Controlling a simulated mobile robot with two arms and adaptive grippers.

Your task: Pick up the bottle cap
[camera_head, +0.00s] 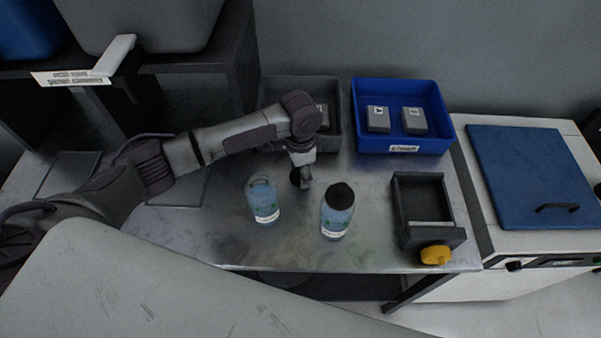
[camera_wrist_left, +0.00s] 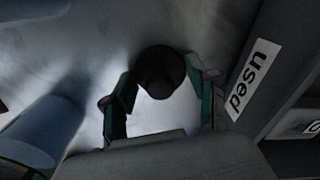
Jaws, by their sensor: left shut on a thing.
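A black bottle cap (camera_head: 295,178) is at the tip of my left gripper (camera_head: 301,180) over the metal table, behind the bottles. In the left wrist view the dark round cap (camera_wrist_left: 160,70) sits between the fingertips of my left gripper (camera_wrist_left: 162,85), which is shut on it. Whether the cap still touches the table is unclear. A clear bluish bottle (camera_head: 263,200) stands uncapped in front of the gripper. A second bottle (camera_head: 337,215) stands to its right with a black cap (camera_head: 341,195) on. My right gripper is not in view.
A grey bin (camera_head: 333,130) stands just behind the gripper; its "used" label (camera_wrist_left: 253,78) shows in the left wrist view. A blue "clean" bin (camera_head: 402,147) holds two grey blocks.

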